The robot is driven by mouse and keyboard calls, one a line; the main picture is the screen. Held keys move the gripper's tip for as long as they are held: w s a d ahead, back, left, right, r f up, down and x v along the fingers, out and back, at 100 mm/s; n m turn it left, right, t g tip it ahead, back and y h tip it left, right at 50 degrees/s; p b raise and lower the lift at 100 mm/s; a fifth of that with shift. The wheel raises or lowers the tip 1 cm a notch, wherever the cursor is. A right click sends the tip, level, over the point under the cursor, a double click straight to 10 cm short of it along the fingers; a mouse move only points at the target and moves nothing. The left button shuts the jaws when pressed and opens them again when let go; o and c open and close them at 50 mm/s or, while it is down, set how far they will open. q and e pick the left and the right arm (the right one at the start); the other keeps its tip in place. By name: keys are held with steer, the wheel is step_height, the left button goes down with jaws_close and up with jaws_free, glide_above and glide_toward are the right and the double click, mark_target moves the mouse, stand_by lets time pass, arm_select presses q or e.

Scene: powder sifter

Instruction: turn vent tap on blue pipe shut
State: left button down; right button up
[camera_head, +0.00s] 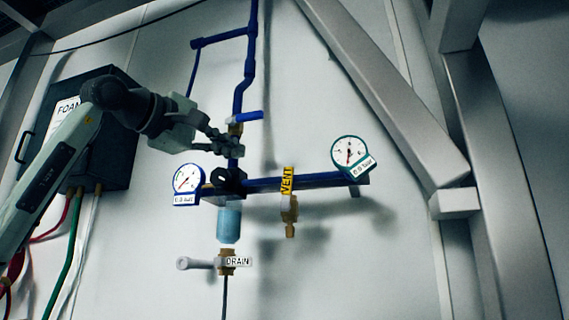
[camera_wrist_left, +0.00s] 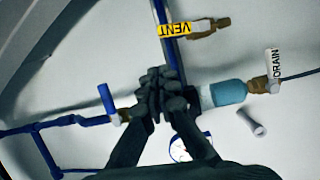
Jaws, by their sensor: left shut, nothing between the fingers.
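I cannot tell the tap's lever position clearly. My left gripper (camera_head: 236,146) is shut and empty, up and left of the vent tap and apart from it. Its dark fingers (camera_wrist_left: 162,92) overlap the blue pipe in the wrist view. My right gripper is not in view.
A blue-handled valve (camera_head: 250,115) sits on the vertical pipe just above my left gripper. Two round gauges flank the pipe, left (camera_head: 187,181) and right (camera_head: 350,151). A blue filter bowl (camera_head: 229,225) and DRAIN tap (camera_head: 228,262) hang below. A dark box (camera_head: 103,150) is at left.

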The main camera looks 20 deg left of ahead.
mark_target(287, 189)
arm_select(q)
steer(key=w+d+f+y+p, duration=0.1)
steer(key=w+d, duration=0.3)
steer(key=w, duration=0.6)
steer(key=shift+d+f+n+y, duration=0.3)
steer(key=shift+f+y, duration=0.1)
steer(key=shift+f, duration=0.25)
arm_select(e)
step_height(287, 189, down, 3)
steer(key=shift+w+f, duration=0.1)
arm_select(q)
steer(key=shift+d+r+p, duration=0.1)
steer(key=shift+d+p, duration=0.05)
steer(key=shift+p, duration=0.2)
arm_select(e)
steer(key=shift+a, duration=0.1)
